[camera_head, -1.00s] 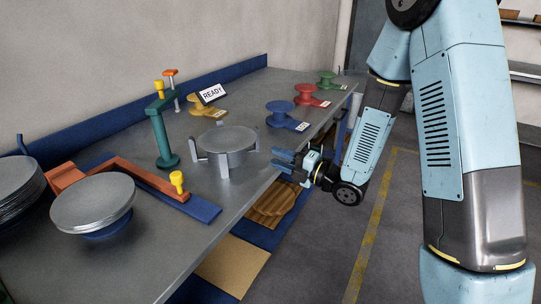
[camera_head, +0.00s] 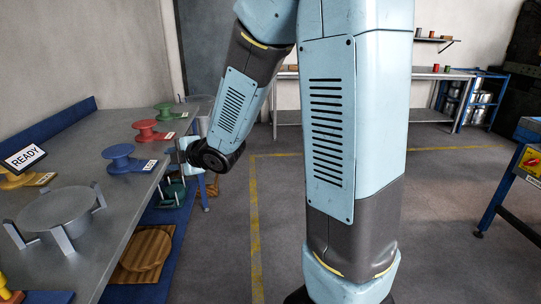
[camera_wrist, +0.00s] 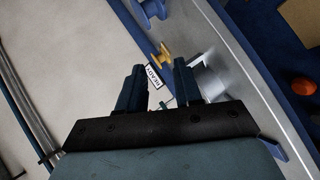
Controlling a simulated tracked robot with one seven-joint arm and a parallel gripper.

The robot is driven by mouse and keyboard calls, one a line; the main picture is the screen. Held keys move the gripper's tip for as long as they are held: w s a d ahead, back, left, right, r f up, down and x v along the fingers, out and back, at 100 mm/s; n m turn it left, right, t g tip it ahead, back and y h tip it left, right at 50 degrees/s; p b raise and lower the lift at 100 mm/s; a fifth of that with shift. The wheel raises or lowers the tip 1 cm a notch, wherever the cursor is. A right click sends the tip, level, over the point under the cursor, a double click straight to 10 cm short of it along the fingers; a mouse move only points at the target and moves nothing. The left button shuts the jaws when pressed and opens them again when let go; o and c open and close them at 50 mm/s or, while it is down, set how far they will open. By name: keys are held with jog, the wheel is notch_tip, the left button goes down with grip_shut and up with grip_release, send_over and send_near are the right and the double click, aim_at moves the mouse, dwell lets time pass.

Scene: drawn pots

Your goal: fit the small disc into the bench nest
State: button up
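The bench nest appears to be the grey round holder with upright posts (camera_head: 58,208) at the lower left of the head view. A flat round grey top lies within its posts; I cannot tell whether this is a separate disc. A grey round shape (camera_wrist: 214,82), likely the nest, shows right of the fingers in the wrist view. No loose small disc can be made out now. My gripper (camera_wrist: 158,66) has its two fingers apart with nothing between them. In the head view it is beside the bench edge, beyond the nest, partly hidden by my wrist.
A READY card (camera_head: 24,158) and a yellow spool (camera_head: 14,178) stand near the nest. Blue (camera_head: 122,157), red (camera_head: 149,130) and green (camera_head: 165,111) spools line the bench. A round wooden piece (camera_head: 146,248) lies below the bench edge. The floor (camera_head: 450,220) at right is open.

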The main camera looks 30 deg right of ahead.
jog(key=s+d+r+m+g+h, duration=0.1)
jog(key=s+d+r+m+h, duration=0.65)
jog(key=s+d+m, duration=0.4)
jog(key=s+d+r+m+g, duration=0.1)
jog(key=s+m, duration=0.3)
jog(key=s, duration=0.4)
jog(key=s+d+r+m+g, duration=0.1)
jog(key=s+d+m+g, duration=0.2)
jog(key=s+m, duration=0.2)
jog(key=s, duration=0.3)
jog(key=shift+d+r+g, duration=0.2)
jog(key=shift+r+g, duration=0.15)
jog(key=shift+g, duration=0.05)
jog(key=shift+y, duration=0.25)
jog(key=shift+o, duration=0.7)
jog(key=shift+w, duration=0.1)
